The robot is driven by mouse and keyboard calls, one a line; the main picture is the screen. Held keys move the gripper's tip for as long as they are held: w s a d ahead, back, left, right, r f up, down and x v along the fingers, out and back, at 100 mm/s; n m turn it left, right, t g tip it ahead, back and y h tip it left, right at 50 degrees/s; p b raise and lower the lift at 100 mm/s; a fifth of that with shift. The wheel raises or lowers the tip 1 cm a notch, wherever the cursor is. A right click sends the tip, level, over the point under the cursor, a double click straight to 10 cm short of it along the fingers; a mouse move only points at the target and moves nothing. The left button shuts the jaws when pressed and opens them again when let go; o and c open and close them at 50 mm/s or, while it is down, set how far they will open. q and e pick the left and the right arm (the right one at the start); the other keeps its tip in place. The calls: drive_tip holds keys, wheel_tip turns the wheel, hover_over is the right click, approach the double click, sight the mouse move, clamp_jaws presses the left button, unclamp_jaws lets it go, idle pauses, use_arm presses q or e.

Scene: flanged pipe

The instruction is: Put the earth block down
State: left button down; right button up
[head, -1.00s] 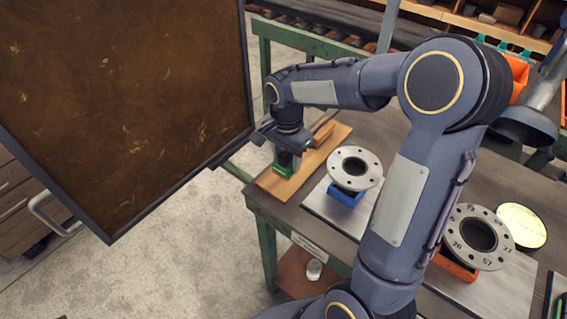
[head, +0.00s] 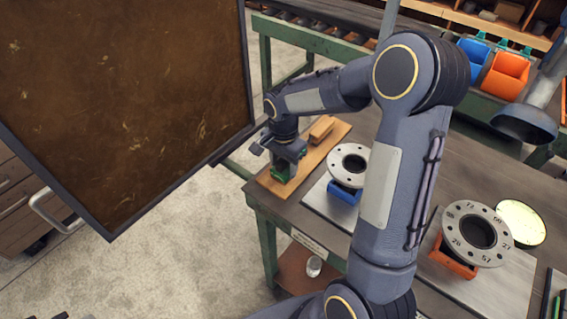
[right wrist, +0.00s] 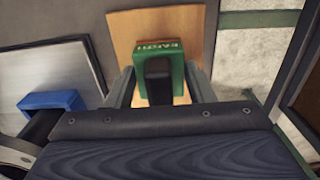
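The earth block is a green block (head: 282,172) with a dark upright part. It sits on a wooden board (head: 262,182) at the table's near left corner. In the right wrist view the lettered green block (right wrist: 176,58) stands upright over the board (right wrist: 125,28). My right gripper (head: 279,151) is right above and around it. The block's underside is hidden. My left gripper is out of view.
A numbered flange (head: 455,238) sits on an orange support (head: 452,262). A framed brown panel (head: 120,90) fills the left.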

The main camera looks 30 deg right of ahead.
drive_tip(key=o, duration=0.3)
drive_tip(key=shift+o, duration=0.2)
drive_tip(key=shift+r, duration=0.15)
wheel_tip(320, 180, up, 12)
drive_tip(key=shift+f, duration=0.15)
drive_tip(key=s+a+n+t+y, duration=0.2)
drive_tip(key=s+n, duration=0.4)
drive_tip(key=s, duration=0.5)
drive_tip(key=s+a+n+t+y, duration=0.1)
drive_tip(key=s+a+n+t, duration=0.2)
drive_tip(key=s+n, duration=0.3)
drive_tip(key=s+a, duration=0.1)
drive_tip(key=s, duration=0.3)
drive_tip(key=shift+s+a+t+y, duration=0.2)
drive_tip(key=shift+s+t+y, duration=0.1)
drive_tip(key=shift+s+y, duration=0.1)
